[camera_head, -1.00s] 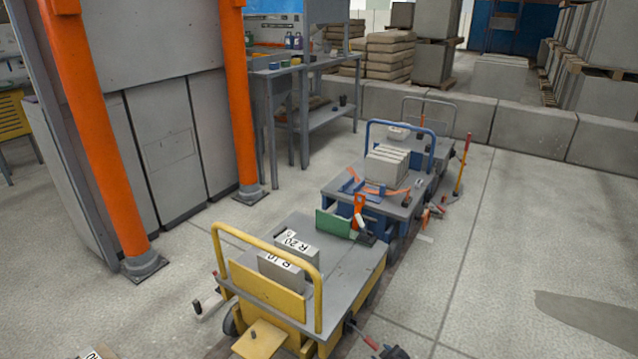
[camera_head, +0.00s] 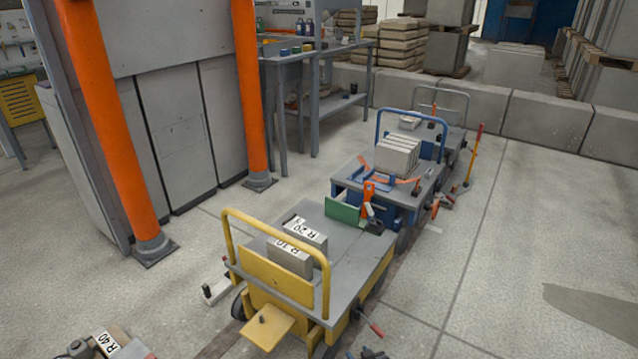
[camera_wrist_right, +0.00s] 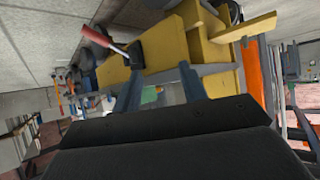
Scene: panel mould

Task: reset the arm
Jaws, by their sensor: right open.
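My right gripper (camera_head: 372,353) shows only as a small dark part at the bottom edge of the head view, just below the red-handled lever (camera_head: 370,325) of the yellow cart. In the right wrist view its two grey-blue fingers (camera_wrist_right: 159,90) stand apart with nothing held between them. The yellow cart (camera_wrist_right: 165,48) lies beyond them, and the red lever (camera_wrist_right: 97,36) is at upper left. I cannot tell how far the fingers are from the cart. My left gripper is not in view.
The yellow cart (camera_head: 350,262) carries grey blocks marked R 10 (camera_head: 289,259) and R 20 (camera_head: 305,233). A blue cart (camera_head: 346,190) with pale slabs (camera_head: 397,156) stands behind. An R 40 block (camera_head: 107,343) is at bottom left. Right floor (camera_head: 530,235) is mostly clear.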

